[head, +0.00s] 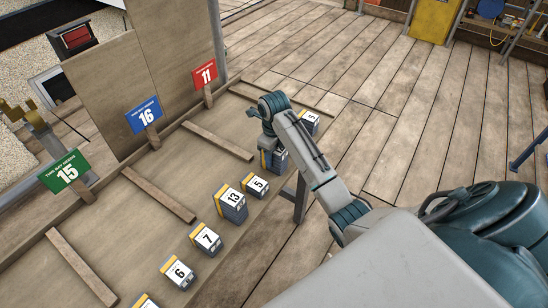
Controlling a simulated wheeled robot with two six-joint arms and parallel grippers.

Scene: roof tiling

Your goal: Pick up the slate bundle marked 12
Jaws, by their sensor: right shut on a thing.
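My right arm reaches over the bench from the lower right and bends down at its far end. My right gripper (268,142) is there, small and partly hidden by its own wrist, shut on a slate bundle (277,161). That bundle is dark with a pale top and a yellow band, at the bench's right edge. Its number is hidden, and I cannot tell whether it is lifted. No readable 12 shows on any bundle. My left gripper is not in view.
Bundles 5 (257,186), 13 (232,203), 7 (207,239) and 6 (179,273) stand in a row on the bench (150,238). Another bundle (311,120) stands beyond my gripper. Signs 15 (66,172), 16 (145,115) and 11 (205,74) stand behind; wooden strips divide the bench.

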